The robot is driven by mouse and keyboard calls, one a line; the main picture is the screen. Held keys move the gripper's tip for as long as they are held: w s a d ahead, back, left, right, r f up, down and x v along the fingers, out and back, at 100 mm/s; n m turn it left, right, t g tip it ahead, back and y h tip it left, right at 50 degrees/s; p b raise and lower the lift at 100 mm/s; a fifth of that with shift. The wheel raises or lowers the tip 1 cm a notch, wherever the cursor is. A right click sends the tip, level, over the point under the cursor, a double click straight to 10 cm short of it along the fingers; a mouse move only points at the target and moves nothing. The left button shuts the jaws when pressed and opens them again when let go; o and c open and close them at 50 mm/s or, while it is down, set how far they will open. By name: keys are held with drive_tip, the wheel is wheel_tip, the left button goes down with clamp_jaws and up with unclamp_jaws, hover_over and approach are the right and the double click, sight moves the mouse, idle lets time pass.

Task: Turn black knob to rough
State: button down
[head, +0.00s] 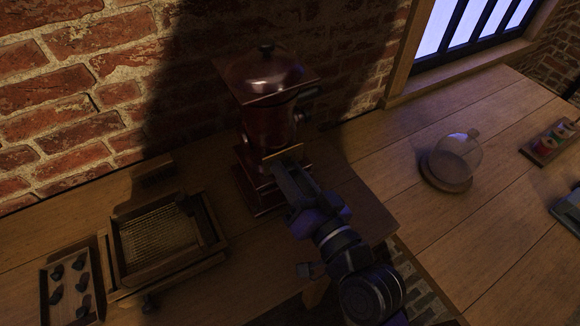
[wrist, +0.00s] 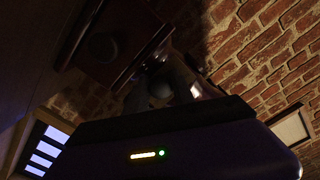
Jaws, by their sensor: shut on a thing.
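A dark red mill (head: 268,120) with a glossy domed top stands against the brick wall in the head view. My gripper (head: 276,172) reaches its front, just below a small brass-coloured plate (head: 283,155). The fingers are shut on what seems to be the black knob, which they hide in the head view. In the wrist view, my gripper (wrist: 162,88) is dark against the mill, and its hold is hard to make out. A round dark knob-like part (wrist: 103,46) shows on the mill's face, apart from the fingers. No rough marking is readable.
A wooden tray with a mesh (head: 160,238) and a small tray of dark lumps (head: 68,288) lie on the left. A black handle (head: 300,95) juts from the mill's upper right.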

drive_tip(key=m+p, duration=0.2)
drive_tip(key=m, duration=0.3)
drive_tip(key=shift+r, duration=0.1)
drive_tip(key=shift+m, duration=0.3)
idle(0.4)
drive_tip(key=c, duration=1.1)
unclamp_jaws()
drive_tip(key=shift+f, duration=0.25)
